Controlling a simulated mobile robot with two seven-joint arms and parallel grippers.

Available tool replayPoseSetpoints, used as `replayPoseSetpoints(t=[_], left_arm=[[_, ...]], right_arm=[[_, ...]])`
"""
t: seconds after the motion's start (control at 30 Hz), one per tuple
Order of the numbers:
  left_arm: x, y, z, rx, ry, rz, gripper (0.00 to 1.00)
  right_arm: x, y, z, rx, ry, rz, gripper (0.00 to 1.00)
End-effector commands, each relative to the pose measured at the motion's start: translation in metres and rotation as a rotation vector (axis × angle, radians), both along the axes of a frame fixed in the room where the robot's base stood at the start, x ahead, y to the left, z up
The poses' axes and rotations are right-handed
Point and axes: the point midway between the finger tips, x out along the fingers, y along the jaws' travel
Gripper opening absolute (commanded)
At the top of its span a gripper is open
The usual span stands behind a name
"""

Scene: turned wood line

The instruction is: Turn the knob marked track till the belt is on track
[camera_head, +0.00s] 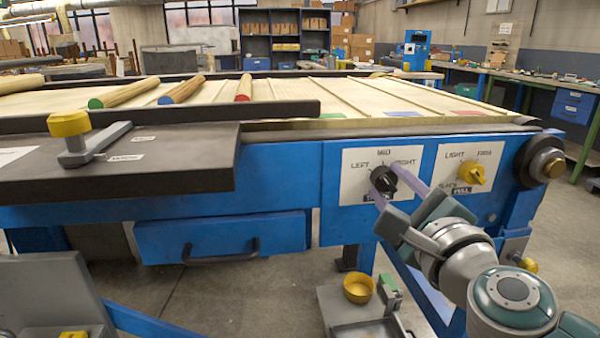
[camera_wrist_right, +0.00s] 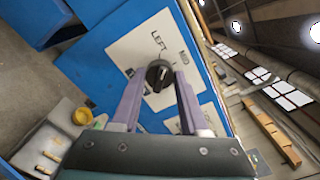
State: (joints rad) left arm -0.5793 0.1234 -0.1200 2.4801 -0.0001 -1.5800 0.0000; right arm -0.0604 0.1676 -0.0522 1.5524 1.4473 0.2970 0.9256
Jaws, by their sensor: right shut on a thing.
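The black knob (camera_head: 383,178) sits on a white plate (camera_head: 352,163) lettered LEFT, MID and RIGHT; the label under it is partly covered. My right gripper (camera_head: 389,182) is shut on this knob, with one finger on either side; the wrist view also shows the knob (camera_wrist_right: 159,74) between the fingertips. I cannot make out which mark the knob points to. The cream belt (camera_head: 350,95) with raised slats runs across the table above. I cannot tell whether it sits centred. My left gripper is not in view.
A yellow knob (camera_head: 472,173) on a plate reading LIGHT and FIRM sits close right of my right gripper. Dowels with green, blue and red ends (camera_head: 182,90) lie on the belt. A yellow-topped lever (camera_head: 75,137) stands at left. A yellow bowl (camera_head: 358,288) stands below.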

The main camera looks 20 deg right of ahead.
Motion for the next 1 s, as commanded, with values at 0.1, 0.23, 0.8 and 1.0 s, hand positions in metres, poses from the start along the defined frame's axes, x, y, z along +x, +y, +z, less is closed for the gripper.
replayPoseSetpoints(t=[0.1,0.23,0.8,1.0], left_arm=[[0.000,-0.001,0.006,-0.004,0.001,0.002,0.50],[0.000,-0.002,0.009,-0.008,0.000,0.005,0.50],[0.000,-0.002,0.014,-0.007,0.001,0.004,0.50],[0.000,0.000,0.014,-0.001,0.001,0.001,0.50]], right_arm=[[0.000,0.000,0.002,-0.092,0.022,0.000,0.00],[0.000,0.000,0.001,-0.178,0.043,0.000,0.00],[0.000,0.000,0.000,-0.333,0.079,0.000,0.00],[0.000,0.000,0.000,-0.335,0.080,0.000,0.00]])
